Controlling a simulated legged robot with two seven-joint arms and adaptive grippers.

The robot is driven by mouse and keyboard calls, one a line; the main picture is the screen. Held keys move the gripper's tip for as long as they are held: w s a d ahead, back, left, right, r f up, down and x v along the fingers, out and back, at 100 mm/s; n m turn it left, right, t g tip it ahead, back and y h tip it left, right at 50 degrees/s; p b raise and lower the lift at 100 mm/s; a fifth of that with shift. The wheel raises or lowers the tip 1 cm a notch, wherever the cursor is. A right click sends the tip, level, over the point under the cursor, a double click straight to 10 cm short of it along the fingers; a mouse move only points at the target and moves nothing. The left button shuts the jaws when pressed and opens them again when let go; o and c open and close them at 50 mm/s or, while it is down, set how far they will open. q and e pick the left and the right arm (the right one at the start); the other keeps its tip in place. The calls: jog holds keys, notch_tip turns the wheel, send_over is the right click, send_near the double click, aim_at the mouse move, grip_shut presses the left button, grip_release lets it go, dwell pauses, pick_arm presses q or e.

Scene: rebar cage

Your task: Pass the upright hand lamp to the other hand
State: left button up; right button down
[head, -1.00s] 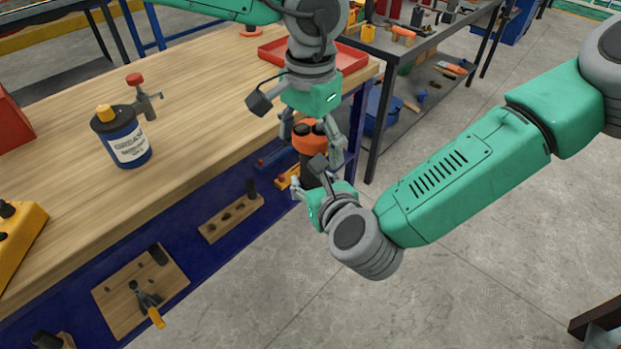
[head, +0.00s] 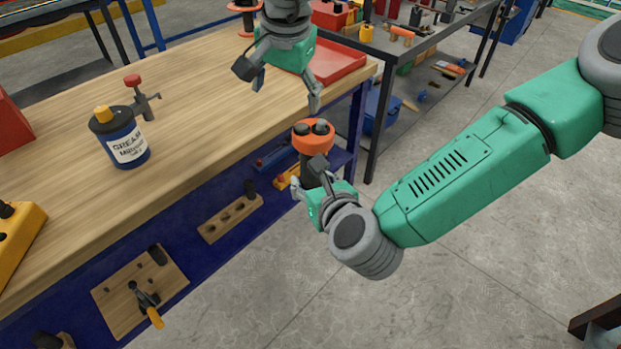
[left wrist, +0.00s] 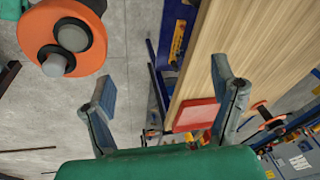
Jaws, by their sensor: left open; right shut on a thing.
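The hand lamp (head: 313,139) has an orange head with two dark round knobs on top and a dark body below. It stands upright in the air in front of the bench edge. My right gripper (head: 312,187) is shut on its dark body, which partly hides the fingers. My left gripper (head: 287,95) is open and empty, above and a little left of the lamp, apart from it. In the left wrist view the lamp's orange head (left wrist: 62,38) is at the upper left, outside the spread fingers of my left gripper (left wrist: 165,95).
The wooden bench (head: 215,85) bears a blue grease can (head: 120,137), a red-topped clamp (head: 141,97) and a red tray (head: 335,62). A grey metal table (head: 400,50) with tools stands behind.

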pick_arm(q)
jog(key=w+a+f+n+t+y, duration=0.1)
jog(key=a+f+t, duration=0.1)
jog(key=f, duration=0.5)
jog(key=w+a+f+n+t, duration=0.1)
jog(key=a+f, duration=0.2)
jog(key=f, duration=0.4)
jog(key=s+a+f+t+h, duration=0.1)
jog(key=s+a+f, duration=0.2)
jog(key=s+f, duration=0.65)
jog(key=s+a+f+g, duration=0.2)
jog(key=s+a+f, duration=0.1)
jog(key=s, duration=0.5)
jog(key=s+a+f+g, duration=0.2)
jog(key=s+a, duration=0.3)
jog(key=s, duration=0.4)
jog(key=s+a+f+n+g+h, duration=0.1)
jog(key=s+a+f, duration=0.3)
jog(key=s, duration=0.5)
jog(key=shift+f+g, duration=0.55)
jog(key=shift+g, duration=0.15)
jog(key=shift+d, duration=0.1)
